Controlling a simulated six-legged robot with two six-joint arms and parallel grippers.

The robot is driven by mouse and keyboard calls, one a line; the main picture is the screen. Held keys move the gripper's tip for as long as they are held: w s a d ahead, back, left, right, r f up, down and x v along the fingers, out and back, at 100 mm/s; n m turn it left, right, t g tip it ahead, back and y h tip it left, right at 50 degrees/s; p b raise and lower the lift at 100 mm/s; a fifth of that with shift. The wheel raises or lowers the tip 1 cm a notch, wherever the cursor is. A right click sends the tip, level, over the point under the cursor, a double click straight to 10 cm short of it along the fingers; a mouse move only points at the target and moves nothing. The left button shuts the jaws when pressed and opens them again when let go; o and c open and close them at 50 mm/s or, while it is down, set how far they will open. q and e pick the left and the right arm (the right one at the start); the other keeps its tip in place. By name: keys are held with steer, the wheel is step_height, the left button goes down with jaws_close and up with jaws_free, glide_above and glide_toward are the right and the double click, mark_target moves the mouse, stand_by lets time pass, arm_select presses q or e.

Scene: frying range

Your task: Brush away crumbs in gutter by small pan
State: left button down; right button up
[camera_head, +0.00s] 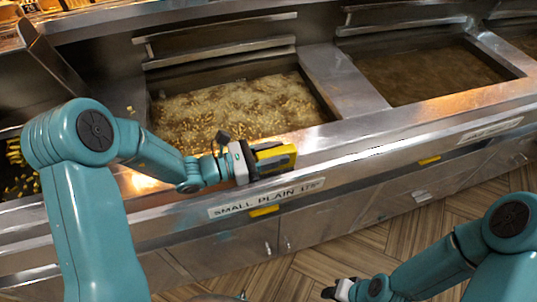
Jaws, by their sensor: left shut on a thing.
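The small pan (240,105) is a fryer well of bubbling oil full of golden pieces, in the middle of the head view. A steel front ledge (350,140) runs along the wells; I cannot make out separate crumbs in a gutter there. My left gripper (252,160) is shut on a yellow and dark block-shaped thing (275,157), likely the brush, over the ledge in front of the small pan. Whether it touches the steel is unclear. My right gripper (340,288) is low at the bottom, away from the ledge; its jaws are unclear.
A second oil well (430,72) lies to the right, past a steel divider (345,80). Yellow pieces (20,180) show at the far left, partly behind my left arm. Cabinet doors (330,225) stand below the ledge. The wooden floor (400,240) is clear.

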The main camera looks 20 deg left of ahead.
mark_target(256, 158)
arm_select(q)
steer(key=shift+b+x, duration=0.3)
steer(key=shift+x, duration=1.4)
steer(key=shift+b+x, duration=0.55)
steer(key=shift+x, duration=1.05)
steer(key=shift+v, duration=10.2)
steer(key=shift+r+p, duration=0.1)
steer(key=shift+p, duration=0.2)
